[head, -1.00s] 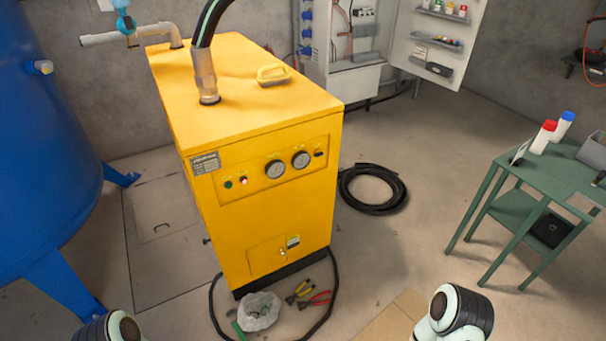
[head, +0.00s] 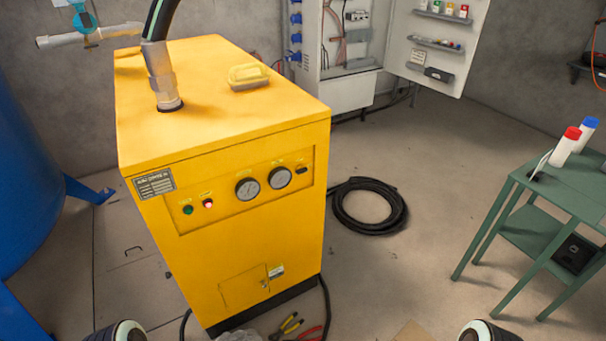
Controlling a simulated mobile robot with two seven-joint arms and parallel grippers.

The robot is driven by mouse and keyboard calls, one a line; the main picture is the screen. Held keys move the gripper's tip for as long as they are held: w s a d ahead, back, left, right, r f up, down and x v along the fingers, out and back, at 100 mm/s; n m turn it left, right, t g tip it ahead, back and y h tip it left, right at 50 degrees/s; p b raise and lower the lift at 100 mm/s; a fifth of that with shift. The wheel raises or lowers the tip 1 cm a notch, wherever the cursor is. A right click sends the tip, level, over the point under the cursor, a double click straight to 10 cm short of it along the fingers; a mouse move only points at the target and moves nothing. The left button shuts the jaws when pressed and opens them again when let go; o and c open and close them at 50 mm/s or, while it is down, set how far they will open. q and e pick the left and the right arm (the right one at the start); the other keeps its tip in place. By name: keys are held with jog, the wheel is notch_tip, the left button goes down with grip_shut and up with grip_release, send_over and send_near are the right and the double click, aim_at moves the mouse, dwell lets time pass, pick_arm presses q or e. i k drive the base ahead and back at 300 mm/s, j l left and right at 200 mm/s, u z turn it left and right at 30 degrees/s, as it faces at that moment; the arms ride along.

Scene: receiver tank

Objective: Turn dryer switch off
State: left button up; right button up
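The yellow dryer (head: 250,240) stands ahead, a little left of centre. Its front panel has a green button or lamp (head: 188,210), a red lit one (head: 208,203), two round gauges (head: 263,183) and a small black switch (head: 302,170) at the right end. The switch's position is too small to tell. Parts of my two arms show at the bottom edge, left and right. Neither gripper is in view.
A black hose coil (head: 369,207) lies on the floor right of the dryer. A green table (head: 540,215) with bottles stands at right. A blue tank (head: 28,180) stands at left. Pliers (head: 288,325) lie at the dryer's foot.

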aim_at(300, 169)
jog(key=i+l, duration=0.15)
jog(key=i, duration=0.2)
jog(key=i+l, duration=0.2)
jog(key=i, duration=0.15)
jog(key=i+l+z, duration=0.1)
jog(key=i, duration=0.25)
jog(key=l, duration=0.1)
